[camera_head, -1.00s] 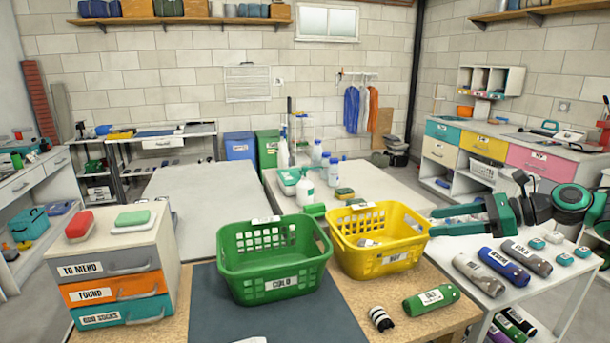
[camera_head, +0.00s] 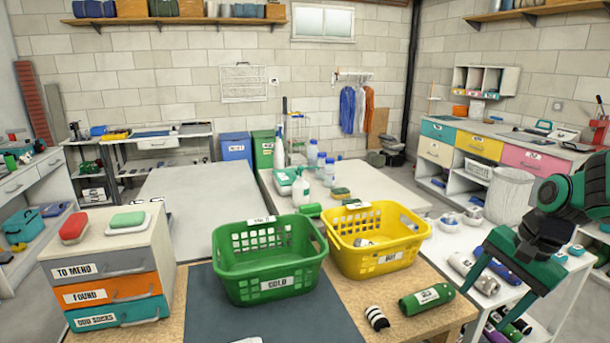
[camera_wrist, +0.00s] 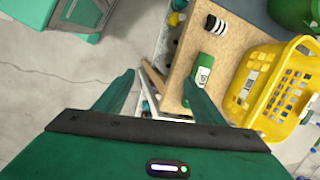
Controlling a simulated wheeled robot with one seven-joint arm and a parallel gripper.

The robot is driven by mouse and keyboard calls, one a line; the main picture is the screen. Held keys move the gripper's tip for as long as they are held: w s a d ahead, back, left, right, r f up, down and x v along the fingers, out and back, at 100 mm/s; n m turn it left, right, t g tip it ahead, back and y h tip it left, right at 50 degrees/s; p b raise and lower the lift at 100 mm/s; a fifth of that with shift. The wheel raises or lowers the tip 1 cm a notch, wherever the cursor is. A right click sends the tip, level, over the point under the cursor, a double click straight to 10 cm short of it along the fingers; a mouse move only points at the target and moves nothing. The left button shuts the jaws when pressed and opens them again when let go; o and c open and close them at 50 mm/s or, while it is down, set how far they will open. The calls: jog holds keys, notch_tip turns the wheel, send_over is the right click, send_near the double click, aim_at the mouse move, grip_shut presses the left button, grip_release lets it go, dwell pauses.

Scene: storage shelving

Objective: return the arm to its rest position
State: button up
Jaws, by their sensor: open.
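My gripper (camera_head: 498,292) is at the right of the head view, over the white side table, with its two green fingers spread and pointing down. In the wrist view my gripper (camera_wrist: 158,88) has nothing between its fingertips. My green arm (camera_head: 575,195) bends down to it from the right edge. The fingers hide part of the white table and some of the rolls on it.
A yellow basket (camera_head: 372,263) and a green basket (camera_head: 240,292) stand on the wooden table. A green roll (camera_head: 428,300) and a striped roll (camera_head: 376,318) lie near its edge. A white wire bin (camera_head: 508,192) stands behind my gripper.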

jog(key=s+d+n+h, duration=0.1)
jog(key=s+d+n, duration=0.1)
jog(key=s, duration=0.7)
jog(key=s+d+r+n+g+h, duration=0.1)
jog(key=s+n, duration=0.3)
jog(key=s, duration=0.5)
jog(key=shift+d+g, duration=0.3)
jog(key=shift+d, duration=0.3)
jog(key=shift+w+f, duration=0.2)
jog(key=shift+w, duration=0.4)
